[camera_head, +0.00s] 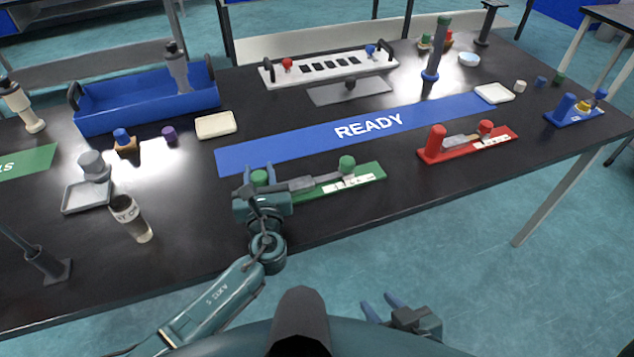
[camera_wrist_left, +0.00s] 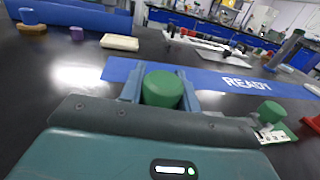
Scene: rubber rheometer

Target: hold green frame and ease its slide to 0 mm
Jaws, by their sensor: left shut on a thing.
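The green frame (camera_head: 372,173) lies on the black table, near its front edge, just in front of the blue READY strip. A green knob (camera_head: 347,162) stands on its slide beside a white scale; this knob also shows in the left wrist view (camera_wrist_left: 271,112). My left gripper (camera_head: 260,177) is shut on the green post at the frame's left end. The post's round top (camera_wrist_left: 162,90) shows between the two fingers in the left wrist view. My right gripper (camera_head: 392,308) is low in front of the table, empty, with its fingers apart. The exact scale reading is too small to tell.
The blue READY strip (camera_head: 300,146) lies behind the green frame. A red frame (camera_head: 465,148) stands to the right, and a blue frame (camera_head: 575,110) farther right. The table is clear between the green and red frames.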

